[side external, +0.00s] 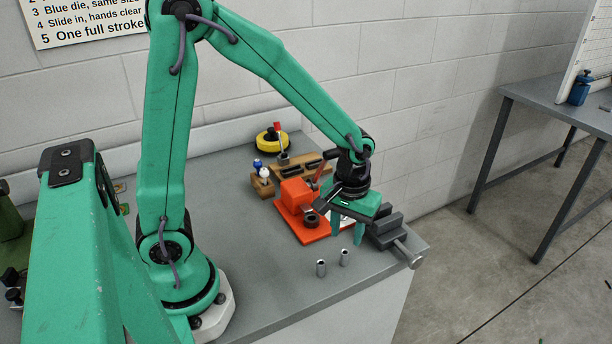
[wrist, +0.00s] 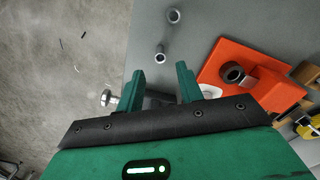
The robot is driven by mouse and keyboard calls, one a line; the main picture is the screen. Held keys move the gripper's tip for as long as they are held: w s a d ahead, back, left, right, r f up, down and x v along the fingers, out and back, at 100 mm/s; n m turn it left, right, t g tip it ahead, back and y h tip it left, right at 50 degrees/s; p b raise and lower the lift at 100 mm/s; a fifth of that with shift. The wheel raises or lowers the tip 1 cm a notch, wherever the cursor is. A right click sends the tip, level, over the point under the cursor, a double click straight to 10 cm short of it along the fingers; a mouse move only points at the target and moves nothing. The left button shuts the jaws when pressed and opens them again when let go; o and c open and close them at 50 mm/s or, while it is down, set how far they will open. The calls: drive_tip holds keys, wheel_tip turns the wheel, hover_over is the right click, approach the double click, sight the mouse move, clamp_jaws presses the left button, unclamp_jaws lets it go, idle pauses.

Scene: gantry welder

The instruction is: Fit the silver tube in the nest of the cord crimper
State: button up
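The cord crimper (side external: 297,199) is orange with a flat base and a dark ring-shaped nest (side external: 311,220); the nest also shows in the wrist view (wrist: 232,73). My gripper (side external: 347,236) hangs above the bench just right of the crimper.
A grey vise (side external: 386,229) stands at the bench's right end, close behind my gripper. A wooden rack (side external: 300,168), a yellow roll (side external: 270,141) and a small wooden block with bottles (side external: 262,182) lie behind the crimper. The bench left of the tubes is clear.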

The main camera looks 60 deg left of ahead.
drive_tip(key=shift+r, duration=0.1)
drive_tip(key=s+a+r+m+t, duration=0.2)
drive_tip(key=s+r, duration=0.3)
drive_tip(key=r, duration=0.3)
drive_tip(key=s+a+r+m+t, duration=0.2)
drive_tip(key=s+r+m+t, duration=0.1)
drive_tip(key=s+r, duration=0.3)
drive_tip(key=shift+r+m+t, duration=0.3)
drive_tip(key=shift+r+m, duration=0.2)
drive_tip(key=shift+r, duration=0.7)
drive_tip(key=shift+o, duration=0.4)
